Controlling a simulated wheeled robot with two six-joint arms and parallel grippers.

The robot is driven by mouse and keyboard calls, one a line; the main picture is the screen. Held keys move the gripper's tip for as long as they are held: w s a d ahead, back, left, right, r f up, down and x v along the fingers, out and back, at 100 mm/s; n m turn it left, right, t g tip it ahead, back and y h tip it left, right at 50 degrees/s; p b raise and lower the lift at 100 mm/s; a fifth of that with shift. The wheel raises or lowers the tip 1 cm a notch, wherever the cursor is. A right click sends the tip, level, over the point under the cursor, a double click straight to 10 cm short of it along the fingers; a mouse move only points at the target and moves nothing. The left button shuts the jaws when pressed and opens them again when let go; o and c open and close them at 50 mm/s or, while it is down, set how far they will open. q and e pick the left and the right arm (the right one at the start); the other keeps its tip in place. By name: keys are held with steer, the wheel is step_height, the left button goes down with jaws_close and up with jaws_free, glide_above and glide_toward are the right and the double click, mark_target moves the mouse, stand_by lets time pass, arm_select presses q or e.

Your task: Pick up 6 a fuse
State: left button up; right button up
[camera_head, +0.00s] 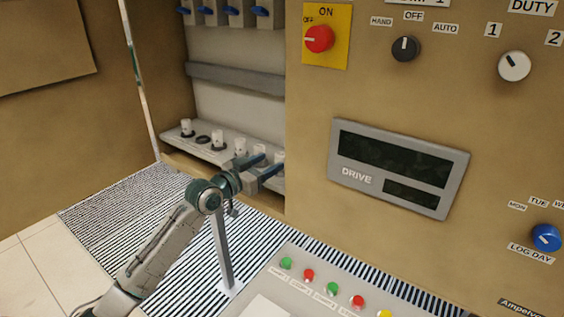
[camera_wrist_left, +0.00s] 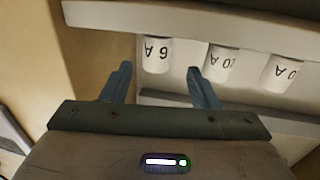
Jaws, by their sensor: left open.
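The 6 A fuse (camera_wrist_left: 156,54) is a white cylinder with upside-down black lettering in the left wrist view. It is at the end of the fuse row, beside a brown wall. My left gripper (camera_wrist_left: 160,71) is open, with one finger on each side of the fuse's line and the fuse at or just past the fingertips. Contact cannot be told. In the head view my left gripper (camera_head: 268,164) reaches to the right end of the fuse shelf and partly covers the fuses there. Labels are too small to read in that view. My right gripper is not in view.
Beside it stand a 10 A fuse (camera_wrist_left: 221,62) and another white fuse (camera_wrist_left: 280,72). The fuse shelf (camera_head: 222,158) also holds a dark empty-looking ring (camera_head: 203,139). A brown panel (camera_head: 300,190) borders the recess. A button console (camera_head: 292,285) stands in front.

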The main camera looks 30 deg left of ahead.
mark_target(276, 158)
arm_select(q)
steer(key=shift+w+d+r+p, duration=0.15)
steer(key=shift+w+r+p, duration=0.05)
steer(key=shift+w+p, duration=0.15)
steer(key=x, duration=0.1)
steer(key=p+x, duration=0.2)
steer(key=x, duration=0.1)
steer(key=shift+d+r, duration=0.15)
steer(key=shift+d, duration=0.1)
steer(key=shift+w, duration=0.25)
steer(key=shift+c, duration=0.4)
steer(key=c, duration=1)
